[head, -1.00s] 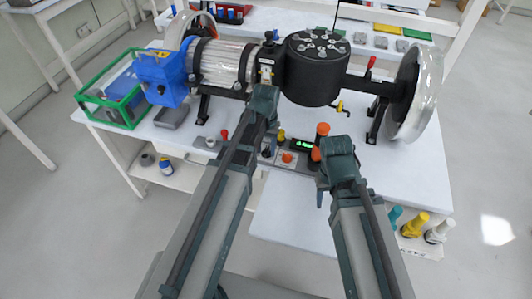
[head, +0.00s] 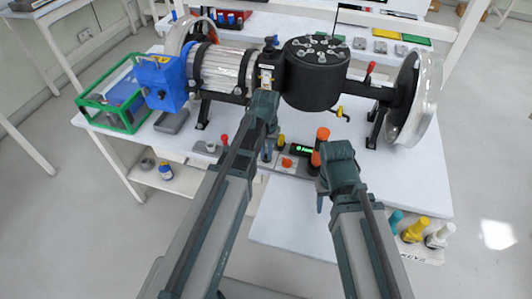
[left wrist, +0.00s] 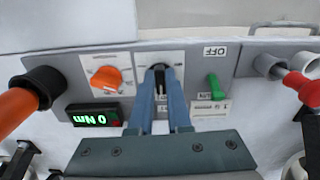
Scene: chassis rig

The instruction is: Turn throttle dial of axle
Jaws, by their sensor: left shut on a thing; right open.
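A grey control panel (left wrist: 75,65) lies on the bench below the axle rig (head: 318,70). On its middle white plate is a dark dial (left wrist: 159,71), mostly hidden by my fingers. My left gripper (left wrist: 161,88) points down at the panel and is shut on this dial; it also shows in the head view (head: 267,150). Whether the dial is turned is hard to tell. An orange dial (left wrist: 106,78) sits on the plate to the left. A small display (left wrist: 96,118) reads 0 Nm, upside down. My right gripper (head: 321,200) is open, pointing down right of the panel.
In the left wrist view, a green lever (left wrist: 215,87) stands right of the held dial, by an OFF label. A red-knobbed lever (left wrist: 300,88) is further right. An orange-and-black handle (left wrist: 27,95) rises at left. The bench's front right (head: 405,185) is clear.

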